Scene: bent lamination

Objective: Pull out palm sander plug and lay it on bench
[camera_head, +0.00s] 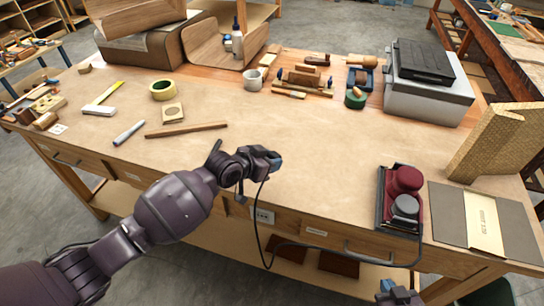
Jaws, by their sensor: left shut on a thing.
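The palm sander (405,190), maroon and grey, sits near the bench's front edge at right. Its black cord (258,232) runs from it along the bench front in a hanging loop, then up to my left gripper (276,161). My left gripper is shut on the cord's plug end, above the bench's front edge; the plug is mostly hidden by the fingers.
The bench top (310,140) is clear between the left gripper and the sander. A wooden strip (186,130), a tape roll (163,90) and a mug (253,79) lie farther back. A dark folder (455,225) and a tan block (495,140) are at right.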

